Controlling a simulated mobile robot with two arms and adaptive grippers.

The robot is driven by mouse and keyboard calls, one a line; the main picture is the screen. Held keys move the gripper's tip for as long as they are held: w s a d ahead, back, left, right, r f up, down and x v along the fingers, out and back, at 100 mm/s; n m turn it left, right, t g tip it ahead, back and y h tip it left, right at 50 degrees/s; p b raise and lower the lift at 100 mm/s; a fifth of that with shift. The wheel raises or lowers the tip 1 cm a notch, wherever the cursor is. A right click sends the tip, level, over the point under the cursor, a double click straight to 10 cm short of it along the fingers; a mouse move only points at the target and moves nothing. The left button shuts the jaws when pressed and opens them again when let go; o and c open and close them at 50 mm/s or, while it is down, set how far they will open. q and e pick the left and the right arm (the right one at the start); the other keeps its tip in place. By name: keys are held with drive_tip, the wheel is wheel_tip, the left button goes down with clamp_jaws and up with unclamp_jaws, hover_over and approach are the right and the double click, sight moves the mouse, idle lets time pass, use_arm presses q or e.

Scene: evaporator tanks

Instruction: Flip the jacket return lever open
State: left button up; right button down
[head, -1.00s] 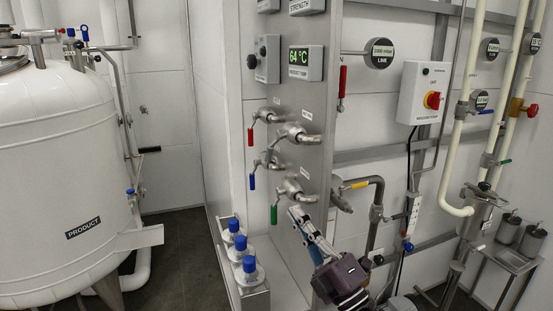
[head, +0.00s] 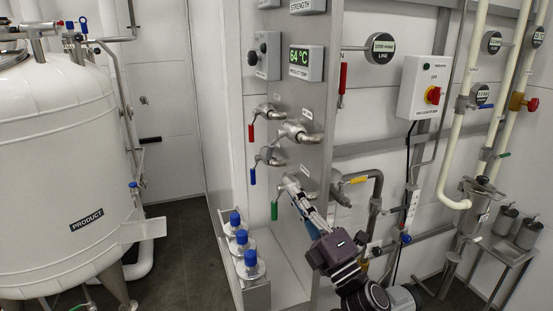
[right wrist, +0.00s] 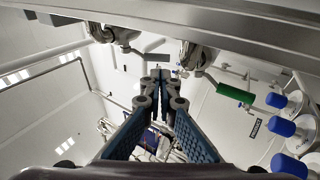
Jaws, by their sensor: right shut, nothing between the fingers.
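Several valves with coloured levers stick out of the grey panel: a red lever (head: 251,132), a blue lever (head: 252,176) and a green lever (head: 274,210), all hanging down. A yellow lever (head: 356,180) lies roughly level on a pipe at the panel's right side. The small labels are unreadable, so I cannot tell which is the jacket return lever. My right gripper (head: 288,183) is shut and empty, its tips overlapping the green lever's valve body. In the right wrist view the shut fingertips (right wrist: 160,76) are left of the green lever (right wrist: 235,93), apart from it. My left gripper is out of view.
Blue-capped fittings (head: 240,242) stand on a ledge below the valves. A white product tank (head: 60,170) stands at the left, with open floor between. A control box (head: 424,88) and pipes are on the right wall. A 64 °C display (head: 305,62) is above the valves.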

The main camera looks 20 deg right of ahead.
sight(271, 156)
drive_tip(key=p+x, duration=0.3)
drive_tip(key=x, duration=0.5)
drive_tip(key=shift+w+r, duration=0.2)
drive_tip(key=shift+w+a, duration=0.15)
drive_tip(key=shift+w, duration=0.1)
drive_tip(key=shift+w, duration=0.25)
drive_tip(key=shift+w+b, duration=0.2)
drive_tip(key=shift+b, duration=0.1)
drive_tip(key=shift+w, duration=0.1)
